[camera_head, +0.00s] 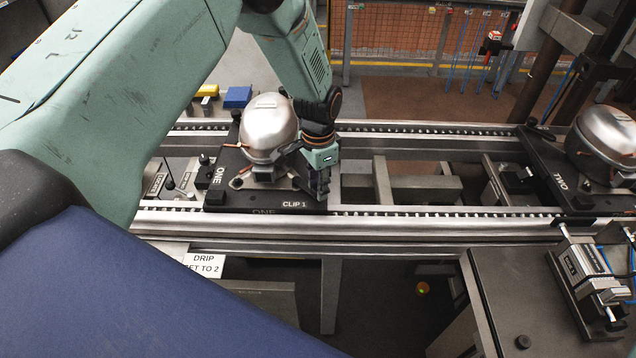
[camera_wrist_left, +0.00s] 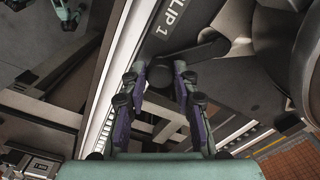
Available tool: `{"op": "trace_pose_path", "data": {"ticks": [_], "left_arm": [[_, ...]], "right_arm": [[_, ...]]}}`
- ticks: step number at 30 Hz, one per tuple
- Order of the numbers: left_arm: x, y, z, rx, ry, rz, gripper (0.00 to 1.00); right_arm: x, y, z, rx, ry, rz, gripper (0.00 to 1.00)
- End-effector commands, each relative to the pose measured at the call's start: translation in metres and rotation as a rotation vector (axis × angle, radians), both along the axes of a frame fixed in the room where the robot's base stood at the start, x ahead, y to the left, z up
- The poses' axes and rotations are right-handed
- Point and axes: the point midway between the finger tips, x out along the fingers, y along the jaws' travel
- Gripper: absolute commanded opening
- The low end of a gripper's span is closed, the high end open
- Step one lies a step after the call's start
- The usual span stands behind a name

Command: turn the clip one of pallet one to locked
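Pallet one (camera_head: 222,193) is a dark plate on the roller rails, marked ONE, with a silver compressor (camera_head: 268,125) on it. The CLIP 1 label is at its front right corner. My left gripper (camera_head: 320,186) reaches down beside that label. In the left wrist view, clip one (camera_wrist_left: 192,52) is a dark lever extending from beside the compressor towards the fingers. My left gripper (camera_wrist_left: 160,76) is open, its fingertips apart on either side of the lever's end. Contact cannot be told. In the head view the gripper mostly hides the clip. My right gripper does not show.
Pallet two (camera_head: 545,165) with another compressor stands further right on the rails (camera_head: 440,222). A bench with a vise-like fixture (camera_head: 585,268) is at the lower right. A lever panel (camera_head: 172,183) lies left of pallet one. The rail stretch between the pallets holds no pallet.

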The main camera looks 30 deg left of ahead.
Motion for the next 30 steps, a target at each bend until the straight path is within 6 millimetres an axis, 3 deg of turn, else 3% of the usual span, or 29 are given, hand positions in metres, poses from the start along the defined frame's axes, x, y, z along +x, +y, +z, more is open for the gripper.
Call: {"op": "trace_pose_path", "data": {"ticks": [7, 17, 22, 30], "left_arm": [[0.000, 0.000, 0.000, 0.000, 0.000, -0.001, 0.51], [0.000, 0.000, 0.002, 0.000, -0.001, -0.002, 0.51], [0.002, 0.000, 0.023, 0.000, -0.006, -0.002, 0.51], [0.001, 0.000, 0.079, 0.000, -0.005, -0.002, 0.51]], "right_arm": [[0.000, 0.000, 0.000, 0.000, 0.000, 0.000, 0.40], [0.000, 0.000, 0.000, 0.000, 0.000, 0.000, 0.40], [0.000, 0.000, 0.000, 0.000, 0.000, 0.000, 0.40], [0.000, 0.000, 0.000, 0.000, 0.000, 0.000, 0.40]]}}
